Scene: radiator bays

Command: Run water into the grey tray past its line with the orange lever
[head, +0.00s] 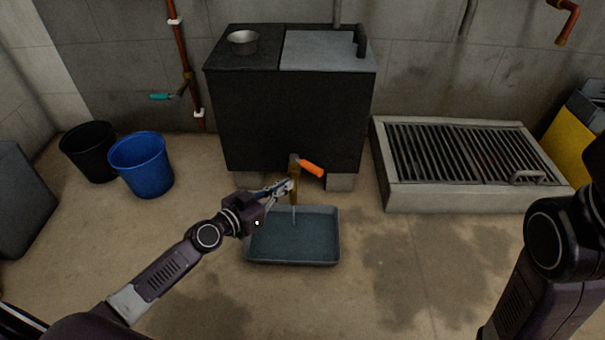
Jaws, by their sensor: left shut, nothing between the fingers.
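The grey tray (291,261) sits on the floor in front of a black stove-like box. A thin stream falls from the brass tap (294,172) into the tray, and bluish water covers its bottom. I cannot make out the tray's line. The orange lever (312,168) sticks out to the right of the tap, tilted slightly down. My left gripper (289,186) is shut and empty, at the left side of the tap, below and left of the lever. My right arm shows at the right edge, but its gripper is out of view.
The black box (292,120) stands on blocks behind the tap, with a metal bowl (243,42) on top. A blue bucket (141,165) and a black bucket (89,151) stand left. A grated concrete basin (455,200) is at right.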

